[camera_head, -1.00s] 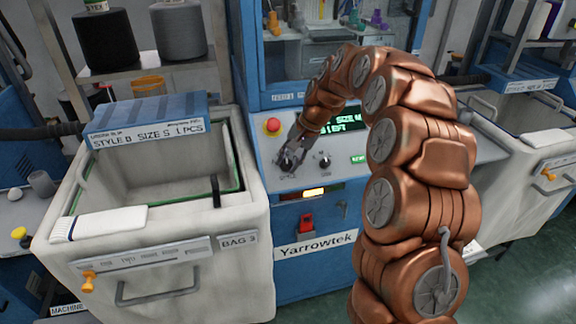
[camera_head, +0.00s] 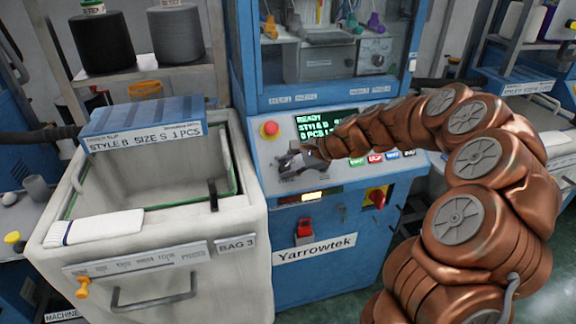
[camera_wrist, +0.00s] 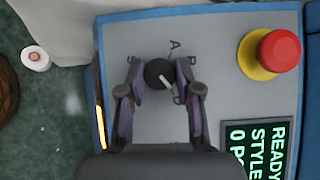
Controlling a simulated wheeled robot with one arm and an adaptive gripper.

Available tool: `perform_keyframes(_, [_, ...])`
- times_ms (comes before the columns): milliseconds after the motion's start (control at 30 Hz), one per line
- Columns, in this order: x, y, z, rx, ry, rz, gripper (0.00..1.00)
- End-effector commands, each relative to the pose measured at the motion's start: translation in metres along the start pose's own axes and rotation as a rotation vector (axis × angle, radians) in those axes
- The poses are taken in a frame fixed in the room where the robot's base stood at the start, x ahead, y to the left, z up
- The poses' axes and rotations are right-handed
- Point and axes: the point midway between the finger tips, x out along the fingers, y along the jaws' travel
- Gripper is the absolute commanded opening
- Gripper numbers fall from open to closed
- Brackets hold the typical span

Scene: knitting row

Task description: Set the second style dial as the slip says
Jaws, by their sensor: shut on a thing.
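My gripper (camera_head: 291,163) is at the blue-and-grey machine's control panel, below the red stop button. In the wrist view its two fingers (camera_wrist: 160,78) are shut on a round black dial (camera_wrist: 159,74) with a white pointer line. The pointer slants toward the lower right in that view. A letter A (camera_wrist: 175,44) is printed beside the dial; other marks are hidden by the fingers. The order slip (camera_head: 145,137) on the bin's blue box appears to read STYLE B, SIZE S, 1 PCS. The green display (camera_head: 322,124) reads READY, STYLE and 0 PCS, partly covered by my arm.
The red stop button (camera_head: 269,129) on its yellow base is close to the gripper. A red switch (camera_head: 304,228) and a red rotary switch (camera_head: 377,198) are on the machine front. The bin marked BAG 3 (camera_head: 236,245) stands at left, with a white cloth item (camera_head: 95,228) on its edge.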

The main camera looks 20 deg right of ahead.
Motion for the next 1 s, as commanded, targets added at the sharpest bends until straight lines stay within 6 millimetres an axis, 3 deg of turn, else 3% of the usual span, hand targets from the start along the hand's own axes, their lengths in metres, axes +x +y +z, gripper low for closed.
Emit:
perform_keyframes(833, [0.0007,0.0021,0.0004,0.104,-0.007,-0.075,0.0])
perform_keyframes(867, [0.0007,0.0021,0.0004,0.104,-0.007,-0.075,0.37])
perform_keyframes(1000, [0.0005,0.0018,0.0002,0.103,-0.006,-0.076,0.52])
